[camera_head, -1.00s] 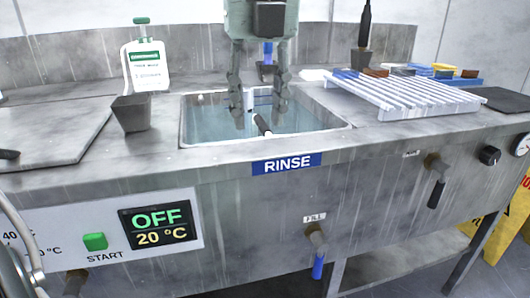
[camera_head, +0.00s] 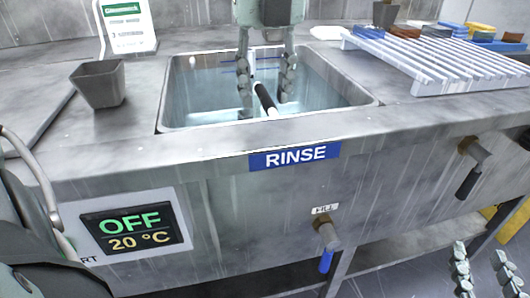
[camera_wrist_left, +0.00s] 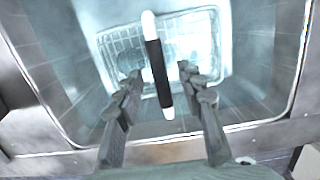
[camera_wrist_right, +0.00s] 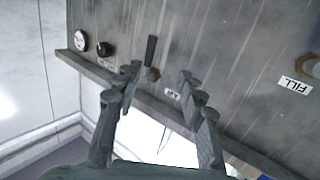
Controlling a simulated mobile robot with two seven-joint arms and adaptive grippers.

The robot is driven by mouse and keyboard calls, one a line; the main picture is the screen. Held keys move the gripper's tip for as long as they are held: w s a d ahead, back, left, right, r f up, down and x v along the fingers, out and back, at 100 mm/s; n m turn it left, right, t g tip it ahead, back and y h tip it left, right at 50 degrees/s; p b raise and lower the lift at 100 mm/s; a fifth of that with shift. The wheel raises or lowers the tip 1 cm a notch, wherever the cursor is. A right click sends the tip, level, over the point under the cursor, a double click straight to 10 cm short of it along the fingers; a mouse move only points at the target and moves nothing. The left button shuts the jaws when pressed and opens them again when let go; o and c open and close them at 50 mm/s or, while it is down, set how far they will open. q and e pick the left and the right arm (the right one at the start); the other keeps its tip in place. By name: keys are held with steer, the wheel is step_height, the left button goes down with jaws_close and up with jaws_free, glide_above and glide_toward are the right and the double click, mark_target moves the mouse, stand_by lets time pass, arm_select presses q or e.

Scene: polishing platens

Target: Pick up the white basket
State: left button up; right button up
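The white basket (camera_wrist_left: 120,45) sits down in the rinse sink, its wire mesh showing in the left wrist view. Its handle, a black bar with white ends (camera_wrist_left: 155,70), stands out above it and also shows in the head view (camera_head: 266,97). My left gripper (camera_wrist_left: 160,77) is open over the sink, with one finger on each side of the handle and a gap to both. In the head view my left gripper (camera_head: 266,92) points down from above. My right gripper (camera_head: 484,274) is open and empty, low in front of the sink cabinet.
The rinse sink's rim (camera_head: 225,128) surrounds the basket. A white slatted rack (camera_head: 435,58) lies to the right. Valve handles (camera_head: 328,248) stick out from the cabinet front.

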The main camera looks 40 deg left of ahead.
arm_select(q)
steer(key=shift+w+a+f, duration=0.1)
steer(key=shift+f, duration=0.8)
steer(key=shift+c, duration=0.2)
jaws_close()
steer(key=shift+r, duration=0.1)
